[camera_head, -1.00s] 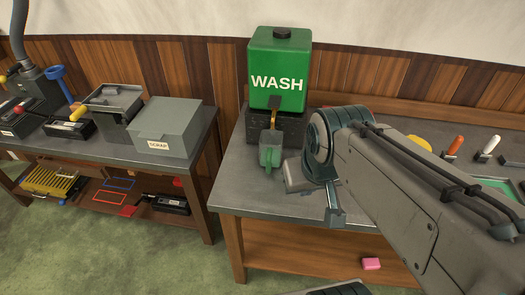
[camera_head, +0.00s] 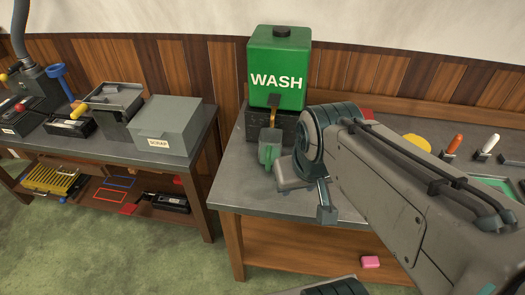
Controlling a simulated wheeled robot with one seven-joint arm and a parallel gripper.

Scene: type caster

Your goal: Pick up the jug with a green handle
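The jug (camera_head: 264,153) is small and grey, with a green handle on its front side. It stands upright on the right-hand workbench, below the spout of the green WASH tank (camera_head: 277,66). My arm comes in from the right, and my gripper (camera_head: 305,192) is low over the bench, just right of and nearer than the jug.
The left bench carries a grey SCRAP box (camera_head: 167,125) and several trays. A yellow round thing (camera_head: 417,143), an orange-handled tool (camera_head: 452,146) and a white-handled tool (camera_head: 487,147) are behind my arm. A pink block (camera_head: 370,262) lies on the lower shelf. The bench front left of my gripper is clear.

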